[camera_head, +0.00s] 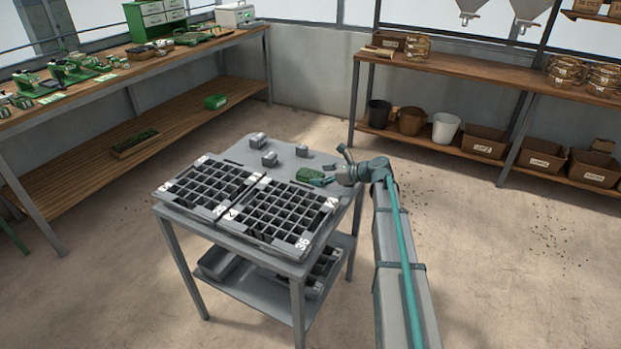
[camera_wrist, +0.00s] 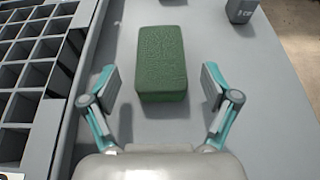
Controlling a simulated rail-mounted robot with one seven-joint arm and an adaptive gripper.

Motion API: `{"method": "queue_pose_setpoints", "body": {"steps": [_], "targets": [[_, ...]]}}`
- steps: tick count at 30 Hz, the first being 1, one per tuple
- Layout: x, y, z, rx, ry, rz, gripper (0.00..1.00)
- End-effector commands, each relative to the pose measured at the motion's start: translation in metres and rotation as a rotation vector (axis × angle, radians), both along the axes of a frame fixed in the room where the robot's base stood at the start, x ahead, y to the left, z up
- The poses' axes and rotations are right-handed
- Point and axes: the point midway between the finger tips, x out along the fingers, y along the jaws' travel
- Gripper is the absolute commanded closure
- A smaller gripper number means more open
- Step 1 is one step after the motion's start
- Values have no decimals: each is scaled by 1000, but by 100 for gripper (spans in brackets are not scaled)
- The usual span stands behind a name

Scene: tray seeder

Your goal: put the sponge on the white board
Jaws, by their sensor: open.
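The green sponge (camera_head: 308,175) lies flat on the grey table top, to the right of the seed trays. In the wrist view the sponge (camera_wrist: 162,60) is a textured green block, lengthwise ahead of my gripper (camera_wrist: 158,78). The two fingers are spread, one on each side of the sponge's near part, with gaps on both sides. In the head view my gripper (camera_head: 324,181) is at the sponge's right side, low over the table. I cannot make out a white board in either view.
Two grey cell trays (camera_head: 208,184) (camera_head: 283,212) cover the table's left and front. Small grey blocks (camera_head: 258,140) (camera_head: 269,158) (camera_head: 302,150) stand behind the sponge. A lower shelf (camera_head: 241,284) holds more trays. Wooden benches (camera_head: 165,70) (camera_head: 470,72) line the walls.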

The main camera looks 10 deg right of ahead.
Motion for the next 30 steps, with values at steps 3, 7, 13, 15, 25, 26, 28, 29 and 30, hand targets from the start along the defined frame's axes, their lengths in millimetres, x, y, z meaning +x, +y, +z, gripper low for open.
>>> {"method": "queue_pose_setpoints", "body": {"steps": [3,7,13,15,25,26,28,29,30], "targets": [[12,12,-6,0,1,2,14],[22,24,-12,0,1,2,14],[25,29,-15,0,0,0,14],[25,29,-15,0,0,0,14],[25,28,-15,0,0,0,55],[25,28,-15,0,0,0,55],[25,28,-15,0,0,0,55],[25,28,-15,0,0,0,58],[25,28,-15,0,0,0,58]]}}
